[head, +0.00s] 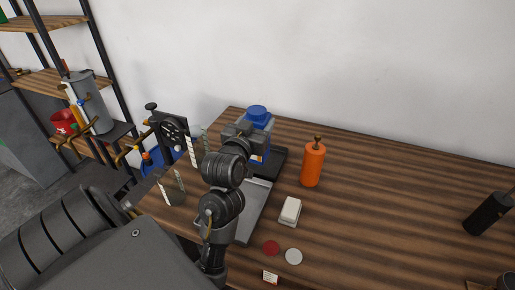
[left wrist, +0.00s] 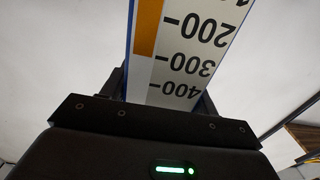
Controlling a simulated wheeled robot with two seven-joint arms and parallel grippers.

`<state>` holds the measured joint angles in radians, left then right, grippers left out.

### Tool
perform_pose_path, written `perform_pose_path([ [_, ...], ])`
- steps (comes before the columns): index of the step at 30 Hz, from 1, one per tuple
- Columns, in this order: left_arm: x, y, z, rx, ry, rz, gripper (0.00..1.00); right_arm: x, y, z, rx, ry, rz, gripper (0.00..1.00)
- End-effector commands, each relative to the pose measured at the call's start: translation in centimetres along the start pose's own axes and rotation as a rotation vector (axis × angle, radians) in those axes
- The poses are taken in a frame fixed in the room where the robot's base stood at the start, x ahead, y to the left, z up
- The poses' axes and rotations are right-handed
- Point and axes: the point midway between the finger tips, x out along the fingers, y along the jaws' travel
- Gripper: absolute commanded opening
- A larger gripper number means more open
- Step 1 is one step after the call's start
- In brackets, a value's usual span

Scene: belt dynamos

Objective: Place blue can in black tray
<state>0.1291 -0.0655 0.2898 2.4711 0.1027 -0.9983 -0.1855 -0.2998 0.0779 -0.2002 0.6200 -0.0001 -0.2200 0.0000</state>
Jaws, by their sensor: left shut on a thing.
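The blue can (head: 257,113) shows a blue cap above my left gripper (head: 252,138) in the head view. Its lower part is mostly hidden behind the gripper. In the left wrist view, a can side with a white number scale, an orange band and blue edges (left wrist: 182,50) stands between the fingers of the left gripper (left wrist: 163,95), which is shut on it. The black tray (head: 281,161) lies on the table just behind and right of the gripper, partly hidden by the arm. I cannot tell whether the can touches the tray. My right gripper is not in view.
An orange can (head: 313,165) stands right of the tray. A white block (head: 290,211), a red disc (head: 271,248) and a pale disc (head: 293,256) lie nearer. The table (head: 400,200) between is clear. Shelving (head: 60,82) stands left.

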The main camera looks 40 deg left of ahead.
Motion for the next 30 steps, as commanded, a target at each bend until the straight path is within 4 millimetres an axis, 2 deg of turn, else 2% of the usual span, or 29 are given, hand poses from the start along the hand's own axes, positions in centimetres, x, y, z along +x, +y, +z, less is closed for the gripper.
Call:
perform_pose_path([
  [1, 0.9, -0.5, 0.5, 0.010, 0.003, -0.002, 0.01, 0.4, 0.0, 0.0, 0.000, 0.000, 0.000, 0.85],
  [9, 6.9, -3.5, 3.0, 0.005, 0.000, -0.003, 0.01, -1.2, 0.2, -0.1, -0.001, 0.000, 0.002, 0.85],
  [15, 9.6, -4.7, 6.8, 0.001, 0.000, -0.001, 0.01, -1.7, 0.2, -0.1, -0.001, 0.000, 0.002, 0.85],
  [21, 10.8, -5.3, 8.4, 0.001, 0.004, 0.000, 0.01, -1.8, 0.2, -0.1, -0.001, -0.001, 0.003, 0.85],
  [27, 11.1, -5.4, 8.8, 0.001, 0.004, 0.000, 0.01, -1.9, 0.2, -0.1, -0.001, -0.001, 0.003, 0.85],
  [30, 11.4, -5.6, 9.8, 0.000, 0.000, 0.000, 0.01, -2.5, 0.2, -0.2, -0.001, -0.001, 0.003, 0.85],
])
